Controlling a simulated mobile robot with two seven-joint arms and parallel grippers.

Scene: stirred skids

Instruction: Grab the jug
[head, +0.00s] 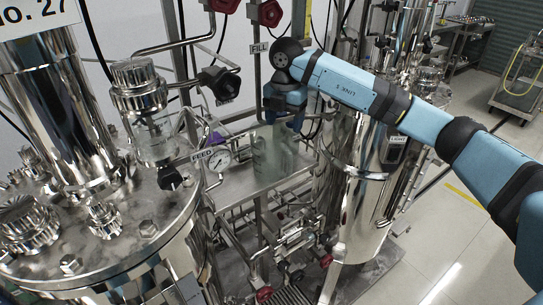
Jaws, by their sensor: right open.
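A translucent greyish jug (272,158) stands on a small steel shelf (238,180) in the middle of the head view, between the steel vessels. My right arm reaches in from the right, and its gripper (281,122) points down at the jug's top. The gripper is open. Its fingertips overlap the jug's upper part in the picture, and I cannot tell whether they touch it. The jug's handle is not clear to make out. My left gripper is not in view.
A large steel vessel (90,240) with bolts and fittings fills the left. Another steel vessel (355,190) stands right of the shelf, under my right arm. Open floor (450,240) lies at the right.

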